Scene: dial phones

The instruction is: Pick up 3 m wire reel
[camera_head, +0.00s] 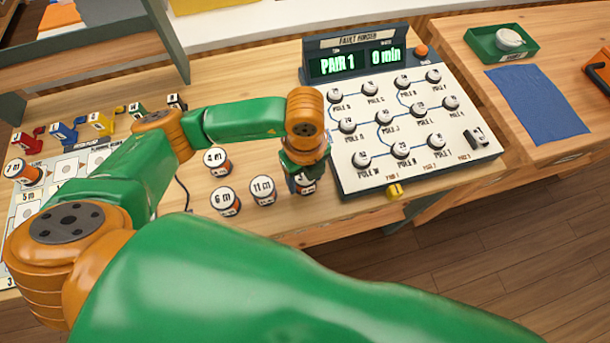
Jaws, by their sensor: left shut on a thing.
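My left arm reaches across the table. Its gripper (303,172) points down beside the left edge of the fault finder board and is shut on a small white-topped wire reel (305,188). The fingers hide most of this reel and I cannot read its label surely. The reel is at or close to the table top; I cannot tell if it is lifted. To its left stand the 11 m reel (263,191), the 6 m reel (225,201) and the 4 m reel (217,162). My right gripper is not in view.
The fault finder board (372,186) with several dial knobs and a display (355,62) stands right of the gripper. A 7 m reel (22,172) lies on a marked sheet at left, near coloured clips (100,122). A green tray (480,42) and blue cloth (537,103) are at right.

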